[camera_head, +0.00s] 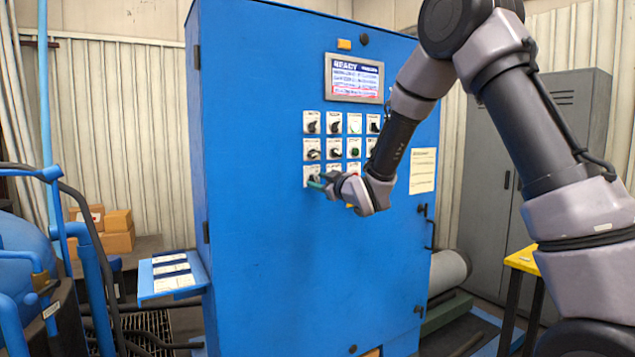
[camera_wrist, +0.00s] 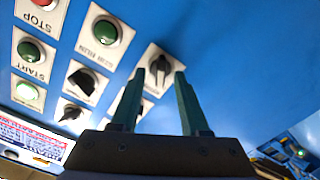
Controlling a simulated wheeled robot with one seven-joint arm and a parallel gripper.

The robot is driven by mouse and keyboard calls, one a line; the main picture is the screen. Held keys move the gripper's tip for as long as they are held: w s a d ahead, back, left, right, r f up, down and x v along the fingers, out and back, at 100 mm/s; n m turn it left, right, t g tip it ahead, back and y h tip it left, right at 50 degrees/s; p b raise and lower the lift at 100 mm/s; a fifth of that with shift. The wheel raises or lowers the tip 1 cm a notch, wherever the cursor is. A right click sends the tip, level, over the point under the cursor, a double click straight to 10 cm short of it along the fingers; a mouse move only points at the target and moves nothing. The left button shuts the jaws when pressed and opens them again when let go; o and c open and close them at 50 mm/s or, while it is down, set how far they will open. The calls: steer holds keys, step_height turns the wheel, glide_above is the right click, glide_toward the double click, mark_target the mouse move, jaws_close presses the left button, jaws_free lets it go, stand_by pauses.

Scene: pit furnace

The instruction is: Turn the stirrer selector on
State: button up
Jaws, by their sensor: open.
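The blue control cabinet (camera_head: 265,230) carries rows of white plates with selectors and buttons. A black rotary selector (camera_wrist: 160,64) on a white plate lies straight ahead of my fingertips in the wrist view. It is at the lower left of the panel (camera_head: 311,171) in the head view, partly hidden by my gripper. Its label is not readable, so I cannot tell if it is the stirrer selector. My gripper (camera_head: 318,182) is open with its two green fingers (camera_wrist: 159,75) on either side of the selector's knob. Whether they touch it I cannot tell.
Other black selectors (camera_wrist: 83,82) and green buttons (camera_wrist: 105,32) sit close by. A lit display (camera_head: 354,78) is above the panel. A blue shelf with cards (camera_head: 172,274) juts out at the cabinet's left. A grey locker (camera_head: 567,120) stands at right.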

steer(key=shift+w+a, duration=0.3)
steer(key=shift+w, duration=0.05)
jaws_close()
steer(key=m, duration=1.1)
steer(key=shift+w+d+m, duration=0.1)
steer(key=shift+d+m, duration=0.1)
steer(key=shift+m, duration=0.2)
stand_by(0.4)
